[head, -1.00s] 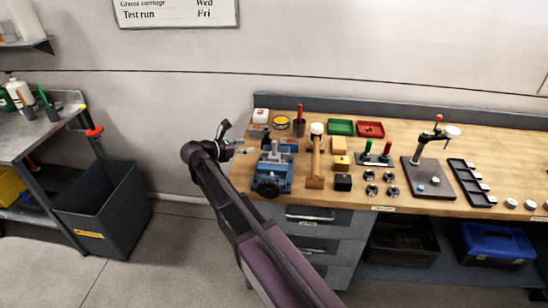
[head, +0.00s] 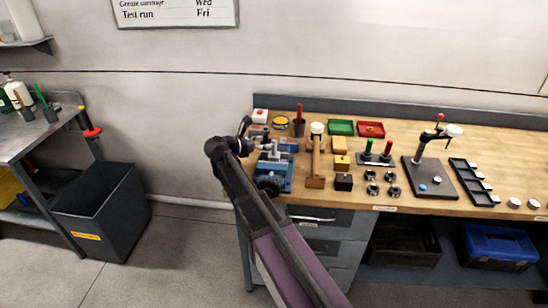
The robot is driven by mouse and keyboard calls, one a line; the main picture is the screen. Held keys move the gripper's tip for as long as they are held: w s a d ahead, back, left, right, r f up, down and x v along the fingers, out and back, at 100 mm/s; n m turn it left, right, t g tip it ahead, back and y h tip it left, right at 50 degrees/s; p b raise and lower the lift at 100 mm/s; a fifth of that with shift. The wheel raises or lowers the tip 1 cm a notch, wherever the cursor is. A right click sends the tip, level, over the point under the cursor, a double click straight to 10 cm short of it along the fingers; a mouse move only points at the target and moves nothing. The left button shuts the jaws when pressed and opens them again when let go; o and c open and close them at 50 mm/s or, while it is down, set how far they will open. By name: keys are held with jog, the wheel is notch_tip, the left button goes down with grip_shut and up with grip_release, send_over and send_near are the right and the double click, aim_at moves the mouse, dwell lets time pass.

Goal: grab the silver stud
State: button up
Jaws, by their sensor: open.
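A small pale, silver-looking stud (head: 437,180) sits on the dark base plate (head: 447,192) of the upright press-like stand, beside a blue stud (head: 422,187). I cannot tell for sure that it is the silver stud. My gripper (head: 267,146) is at the left end of the bench, above and behind the blue vise (head: 273,176). It is open, small in view and partly lost against the vise and clutter. It is far to the left of the dark plate.
A slotted black tray (head: 470,182) and loose pale discs (head: 514,202) lie to the right.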

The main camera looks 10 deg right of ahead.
aim_at(274, 140)
jog(key=shift+d, duration=0.1)
jog(key=shift+b+x, duration=0.8)
jog(key=shift+x, duration=1.7)
grip_shut()
